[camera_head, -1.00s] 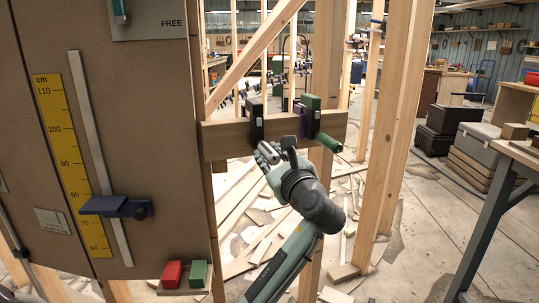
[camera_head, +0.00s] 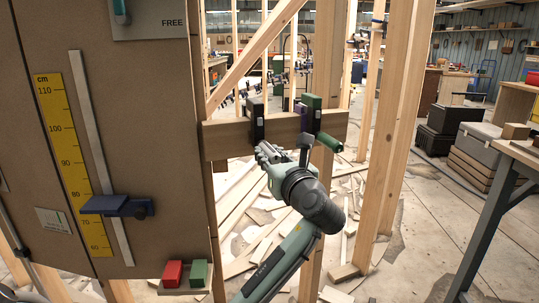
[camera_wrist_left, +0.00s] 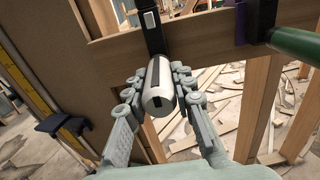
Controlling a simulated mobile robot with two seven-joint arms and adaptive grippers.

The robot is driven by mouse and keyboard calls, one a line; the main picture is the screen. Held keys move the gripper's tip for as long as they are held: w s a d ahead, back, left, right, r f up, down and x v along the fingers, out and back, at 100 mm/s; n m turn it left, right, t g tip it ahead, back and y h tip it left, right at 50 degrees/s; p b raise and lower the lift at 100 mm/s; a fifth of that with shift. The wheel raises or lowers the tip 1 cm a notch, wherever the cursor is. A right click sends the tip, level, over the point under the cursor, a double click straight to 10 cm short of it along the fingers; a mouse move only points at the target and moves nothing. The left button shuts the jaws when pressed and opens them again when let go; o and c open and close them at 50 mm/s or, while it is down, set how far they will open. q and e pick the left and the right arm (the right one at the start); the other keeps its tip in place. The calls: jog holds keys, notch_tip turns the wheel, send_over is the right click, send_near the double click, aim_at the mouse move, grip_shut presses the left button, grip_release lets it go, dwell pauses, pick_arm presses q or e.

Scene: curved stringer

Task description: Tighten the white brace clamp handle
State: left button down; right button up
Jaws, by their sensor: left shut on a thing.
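The white clamp handle (camera_wrist_left: 159,92) is a pale cylinder with a dark stripe, pointing toward the left wrist camera. It belongs to a black clamp (camera_head: 257,122) fixed on the horizontal wooden brace (camera_head: 228,139), and the clamp's dark bar (camera_wrist_left: 151,28) shows in the wrist view. My left gripper (camera_head: 267,153) is shut on the handle, with one finger on each side of it. In the head view the gripper largely hides the handle. My right gripper is in neither view.
A second clamp with a green handle (camera_head: 329,142) sits on the brace just right of my left gripper. A brown panel (camera_head: 150,150) with a yellow scale (camera_head: 73,160) and a blue bracket (camera_head: 117,206) stands left. Red (camera_head: 172,273) and green (camera_head: 198,272) blocks sit low at its edge.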

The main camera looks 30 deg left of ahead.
pick_arm(q)
jog(key=shift+f, duration=0.1)
jog(key=c, duration=1.3)
grip_release()
jog(key=v, duration=1.2)
jog(key=shift+d, duration=0.15)
jog(key=v, duration=0.2)
jog(key=shift+s+d, duration=0.2)
jog(key=shift+s, duration=0.1)
